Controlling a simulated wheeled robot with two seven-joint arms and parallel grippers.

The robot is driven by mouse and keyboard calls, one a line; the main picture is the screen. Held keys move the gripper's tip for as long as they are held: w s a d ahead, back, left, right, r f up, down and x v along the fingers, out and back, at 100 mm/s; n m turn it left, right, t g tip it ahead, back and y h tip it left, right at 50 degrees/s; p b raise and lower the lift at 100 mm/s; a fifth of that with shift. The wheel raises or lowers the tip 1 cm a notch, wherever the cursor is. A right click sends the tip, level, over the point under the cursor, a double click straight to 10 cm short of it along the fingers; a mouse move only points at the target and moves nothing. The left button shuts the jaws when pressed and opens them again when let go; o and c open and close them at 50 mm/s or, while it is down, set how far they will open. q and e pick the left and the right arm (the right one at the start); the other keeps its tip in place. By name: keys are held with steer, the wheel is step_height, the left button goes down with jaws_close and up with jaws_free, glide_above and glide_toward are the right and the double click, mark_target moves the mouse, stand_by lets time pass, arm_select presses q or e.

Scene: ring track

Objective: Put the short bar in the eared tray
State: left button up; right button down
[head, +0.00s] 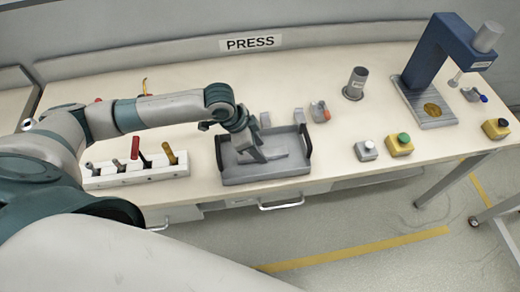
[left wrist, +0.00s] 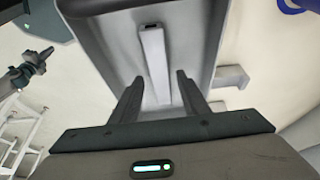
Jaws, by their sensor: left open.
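The eared tray (head: 232,178) is a dark grey shallow tray with black upright handles at its two ends, on the near edge of the bench. A slim light-grey bar (left wrist: 153,60) lies flat on the tray floor in the left wrist view; it shows partly in the head view (head: 277,154). My left gripper (head: 260,157) is open and low over the tray. In the left wrist view its fingers (left wrist: 158,82) stand on either side of the bar's near part, with gaps, not closed on it. A small dark-and-grey jointed part at the wrist view's left may be my right gripper.
A white rack (head: 140,177) with several handled tools stands left of the tray. Small grey blocks (head: 299,115) and an orange-and-grey part (head: 320,111) lie behind it. Button boxes (head: 399,145), a grey cylinder (head: 355,84) and a blue press (head: 432,60) stand right.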

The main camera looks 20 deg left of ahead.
arm_select(q)
steer(key=b+v, duration=0.1)
steer(key=v, duration=1)
